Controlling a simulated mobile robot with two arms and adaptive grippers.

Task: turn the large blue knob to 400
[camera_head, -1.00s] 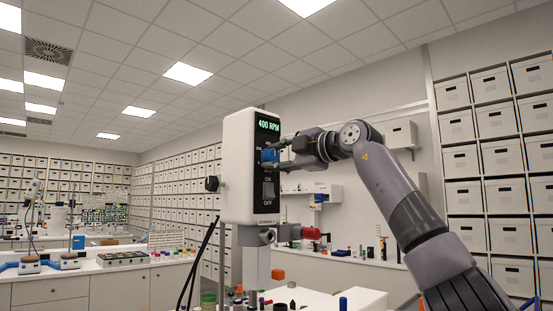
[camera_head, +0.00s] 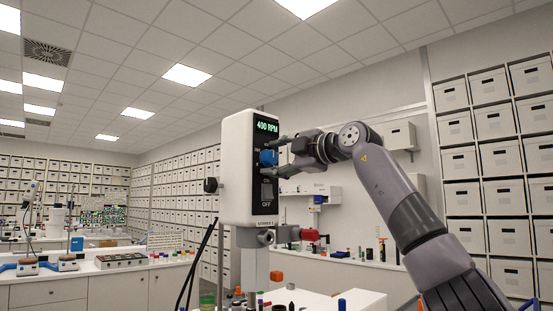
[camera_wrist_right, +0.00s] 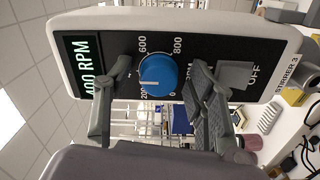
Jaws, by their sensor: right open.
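The large blue knob (camera_head: 267,158) is on the black front panel of the white stirrer (camera_head: 238,170). In the right wrist view the knob (camera_wrist_right: 159,75) shows a white pointer line and a dial marked 200, 600 and 800 around it. The lit display (camera_head: 266,127) reads 400 RPM, and this display (camera_wrist_right: 82,66) also shows in the wrist view. My right gripper (camera_head: 282,158) is open in front of the panel. In the wrist view its fingers (camera_wrist_right: 158,92) stand apart on either side of the knob, clear of it. My left gripper is not in view.
An ON/OFF switch (camera_head: 267,190) sits below the knob, close to one finger. A red-handled clamp (camera_head: 308,234) is below the stirrer head. A white bench with small jars (camera_head: 290,304) lies beneath. Shelves of white boxes (camera_head: 490,165) line the right wall.

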